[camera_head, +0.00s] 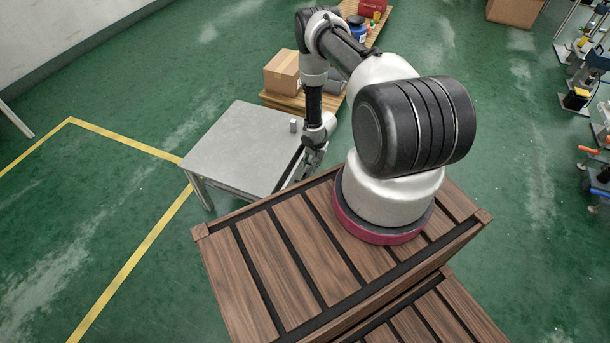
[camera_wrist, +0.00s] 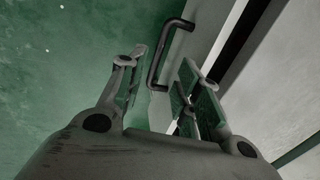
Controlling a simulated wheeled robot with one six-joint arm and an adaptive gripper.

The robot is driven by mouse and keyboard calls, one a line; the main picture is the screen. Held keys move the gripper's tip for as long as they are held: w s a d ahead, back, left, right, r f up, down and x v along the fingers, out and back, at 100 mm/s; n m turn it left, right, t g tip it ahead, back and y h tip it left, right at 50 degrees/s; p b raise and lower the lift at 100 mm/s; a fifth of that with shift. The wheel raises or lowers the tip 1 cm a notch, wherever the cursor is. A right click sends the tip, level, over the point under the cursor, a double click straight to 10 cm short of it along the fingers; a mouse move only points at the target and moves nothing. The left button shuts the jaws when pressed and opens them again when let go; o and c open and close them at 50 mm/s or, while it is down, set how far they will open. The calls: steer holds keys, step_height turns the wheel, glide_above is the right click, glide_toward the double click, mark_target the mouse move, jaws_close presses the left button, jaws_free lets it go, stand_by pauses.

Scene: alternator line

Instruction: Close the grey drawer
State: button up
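A grey table (camera_head: 240,145) stands left of my arm in the head view. My gripper (camera_head: 312,160) is low beside its right side. In the wrist view a dark bar handle (camera_wrist: 157,60) is fixed to the edge of a light grey panel (camera_wrist: 205,35), which looks like the drawer front. A dark gap runs between this panel and a broader grey surface; how far the drawer stands out is unclear. My gripper (camera_wrist: 163,82) is open, its two fingers on either side of the handle. I cannot tell whether either finger touches it. The drawer is hidden in the head view.
A cardboard box (camera_head: 282,72) sits on a low wooden pallet (camera_head: 290,101) behind the table. The slatted wooden top (camera_head: 265,270) lies in front. Green floor is clear at left.

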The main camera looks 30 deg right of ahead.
mark_target(308, 174)
steer(key=f, duration=0.5)
steer(key=w+f, duration=0.1)
steer(key=f, duration=0.1)
steer(key=shift+a+f, duration=0.25)
steer(key=shift+a, duration=0.15)
jaws_close()
